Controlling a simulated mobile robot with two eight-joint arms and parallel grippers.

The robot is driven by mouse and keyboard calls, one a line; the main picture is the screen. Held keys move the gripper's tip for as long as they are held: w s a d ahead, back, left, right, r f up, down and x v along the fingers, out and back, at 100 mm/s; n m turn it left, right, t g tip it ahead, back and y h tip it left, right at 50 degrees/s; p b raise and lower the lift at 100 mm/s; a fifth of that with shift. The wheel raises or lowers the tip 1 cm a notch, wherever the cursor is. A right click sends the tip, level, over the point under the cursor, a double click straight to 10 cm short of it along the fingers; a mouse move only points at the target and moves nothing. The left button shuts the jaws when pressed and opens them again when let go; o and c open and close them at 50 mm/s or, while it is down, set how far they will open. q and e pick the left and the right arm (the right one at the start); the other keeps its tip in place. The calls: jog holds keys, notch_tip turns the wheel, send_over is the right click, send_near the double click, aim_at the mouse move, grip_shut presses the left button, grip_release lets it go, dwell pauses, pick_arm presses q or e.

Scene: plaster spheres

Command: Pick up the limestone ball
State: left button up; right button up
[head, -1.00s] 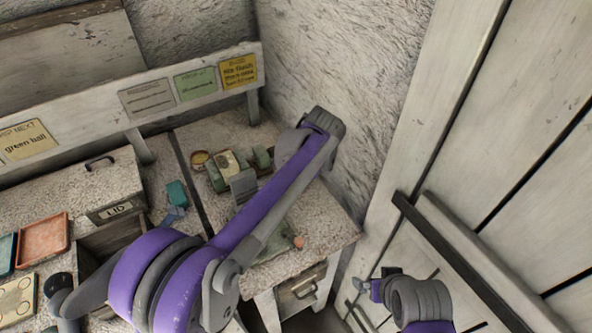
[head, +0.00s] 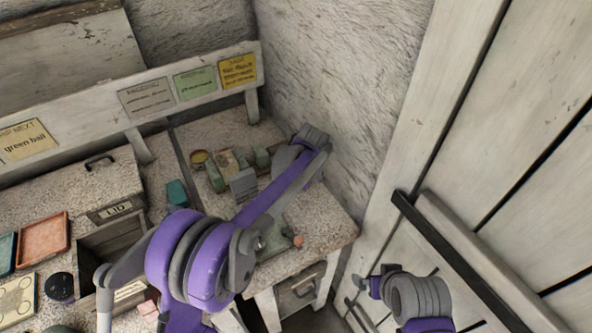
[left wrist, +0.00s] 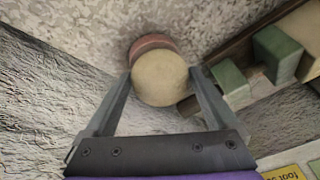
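A pale tan round thing, which looks like the limestone ball (left wrist: 160,80), shows in the left wrist view with a reddish round piece (left wrist: 150,43) behind it. My left gripper (left wrist: 160,74) is open, with one finger on each side of the ball. The gaps to the fingers look very small; I cannot tell whether they touch. In the head view my left gripper (head: 312,140) is over the back right of the counter, and my arm hides the ball. My right gripper (head: 366,285) is low at the right, away from the counter; its fingers are too small to read.
A wooden rack with green blocks (left wrist: 277,52) stands close beside the right finger in the left wrist view. The rough wall (left wrist: 40,110) is close on the left. In the head view a small orange ball (head: 298,241) lies near the counter's front edge. Trays (head: 45,238) are at left.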

pick_arm(q)
grip_shut()
